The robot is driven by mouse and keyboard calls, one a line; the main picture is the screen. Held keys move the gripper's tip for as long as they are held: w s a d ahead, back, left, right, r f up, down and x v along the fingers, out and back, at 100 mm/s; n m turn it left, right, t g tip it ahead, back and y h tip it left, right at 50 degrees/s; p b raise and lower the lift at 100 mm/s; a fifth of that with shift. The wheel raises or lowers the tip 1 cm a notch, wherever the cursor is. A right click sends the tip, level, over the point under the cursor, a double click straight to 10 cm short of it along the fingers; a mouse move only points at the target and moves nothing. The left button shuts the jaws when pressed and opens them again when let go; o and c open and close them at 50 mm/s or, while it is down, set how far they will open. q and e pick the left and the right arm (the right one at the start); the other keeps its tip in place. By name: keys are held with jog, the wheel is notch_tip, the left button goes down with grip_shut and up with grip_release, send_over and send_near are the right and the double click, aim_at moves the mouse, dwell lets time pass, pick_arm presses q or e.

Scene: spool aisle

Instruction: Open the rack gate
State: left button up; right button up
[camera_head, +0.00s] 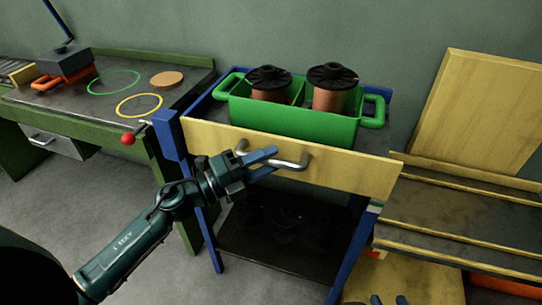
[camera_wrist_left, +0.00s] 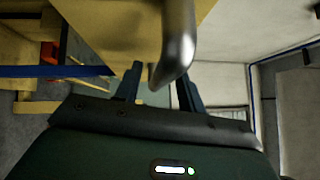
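The rack gate (camera_head: 350,172) is a pale yellow panel across the front of a blue-framed rack (camera_head: 212,225), standing upright. A bent metal handle (camera_head: 298,164) is fixed to its front; it also shows close up in the left wrist view (camera_wrist_left: 178,45). My left gripper (camera_head: 268,155) is at the handle's left part, its fingers spread. My right gripper (camera_head: 388,300) shows only two separated fingertips at the bottom edge.
A green tote (camera_head: 290,125) with two dark-flanged copper spools stands on the rack behind the gate. Dark spools sit on the lower shelf. A workbench (camera_head: 190,85) with a red-knobbed lever (camera_head: 128,139) is at left. A yellow-edged shelf unit (camera_head: 470,215) stands close at right.

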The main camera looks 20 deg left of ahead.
pick_arm(q)
jog(key=shift+w+d, duration=0.45)
jog(key=shift+d, duration=0.1)
jog(key=shift+c, duration=0.4)
grip_shut()
